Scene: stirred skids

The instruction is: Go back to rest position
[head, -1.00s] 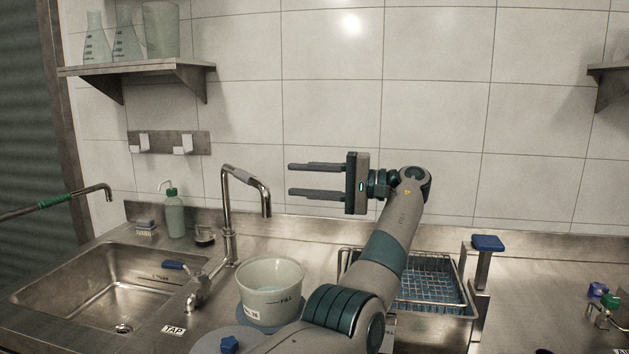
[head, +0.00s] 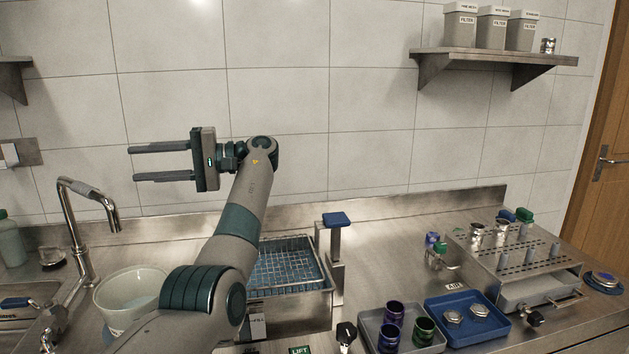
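My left gripper (head: 134,163) is raised in front of the tiled wall, above the counter, with its fingers pointing left. Its two fingers are parallel and apart, with nothing between them. My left arm (head: 237,222) rises from the bottom of the head view and hides part of the counter. My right gripper is not in the head view.
The curved tap (head: 72,215) stands left. Right are a blue tray (head: 494,326), a grey tray holding cups, and a perforated steel rack (head: 535,262). A shelf (head: 490,56) hangs above.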

